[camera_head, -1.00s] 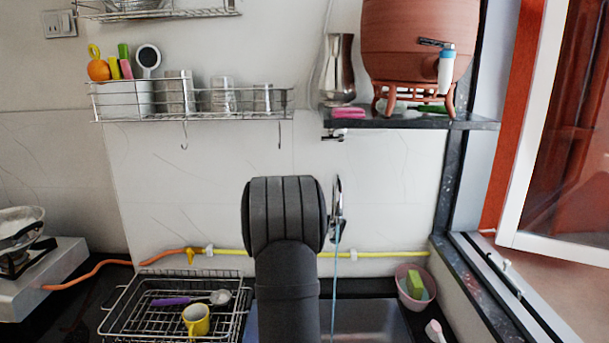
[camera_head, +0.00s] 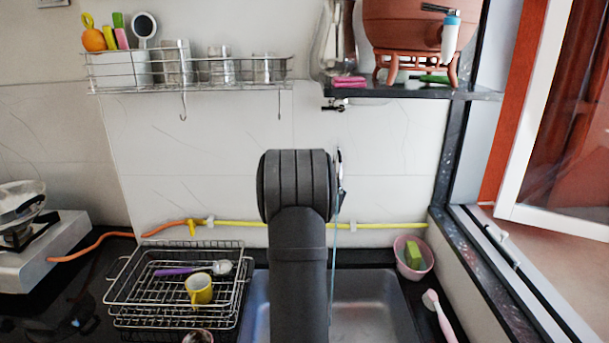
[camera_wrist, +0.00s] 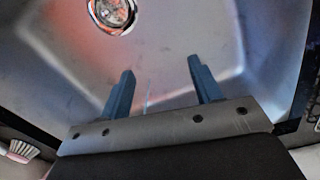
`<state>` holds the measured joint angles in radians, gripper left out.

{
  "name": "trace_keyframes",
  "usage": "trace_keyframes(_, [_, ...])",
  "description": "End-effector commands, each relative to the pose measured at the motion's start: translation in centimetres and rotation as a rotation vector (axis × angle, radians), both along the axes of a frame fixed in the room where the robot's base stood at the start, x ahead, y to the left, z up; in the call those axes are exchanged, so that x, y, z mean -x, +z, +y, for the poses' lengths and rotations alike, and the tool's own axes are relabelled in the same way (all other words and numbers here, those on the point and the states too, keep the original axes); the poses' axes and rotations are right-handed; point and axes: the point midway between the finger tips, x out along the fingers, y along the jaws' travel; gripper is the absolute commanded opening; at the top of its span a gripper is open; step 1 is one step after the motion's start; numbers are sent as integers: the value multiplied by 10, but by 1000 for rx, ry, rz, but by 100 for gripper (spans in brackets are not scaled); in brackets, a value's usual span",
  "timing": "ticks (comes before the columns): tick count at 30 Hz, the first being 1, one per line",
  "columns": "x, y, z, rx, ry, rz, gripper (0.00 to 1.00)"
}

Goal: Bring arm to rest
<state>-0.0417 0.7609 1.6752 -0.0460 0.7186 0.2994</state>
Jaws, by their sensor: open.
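My gripper (camera_wrist: 163,85) shows in the wrist view with its two blue fingers spread apart and nothing between them. It points at the steel sink (camera_wrist: 190,45), whose round drain (camera_wrist: 112,12) is at the top of that view. In the head view my arm stands in front of the sink (camera_head: 375,300) and hides its left part; the gripper itself is not visible there. The clay waterpot (camera_head: 415,25) stands on a shelf at the upper right, its tap facing out.
A wire dish rack (camera_head: 225,318) with a yellow mug (camera_head: 198,289) is left of the sink. A pink bowl (camera_head: 413,268) and a brush (camera_head: 437,312) are on the right. A wall rack (camera_head: 190,88) holds steel cups. An open window (camera_head: 500,240) is at the right.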

Motion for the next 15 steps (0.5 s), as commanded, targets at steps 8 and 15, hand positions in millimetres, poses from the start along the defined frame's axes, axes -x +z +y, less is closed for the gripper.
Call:
trace_keyframes(8, [-12,12,12,-2,-171,-3,58])
trace_keyframes(15, [-15,17,17,-2,-233,-3,58])
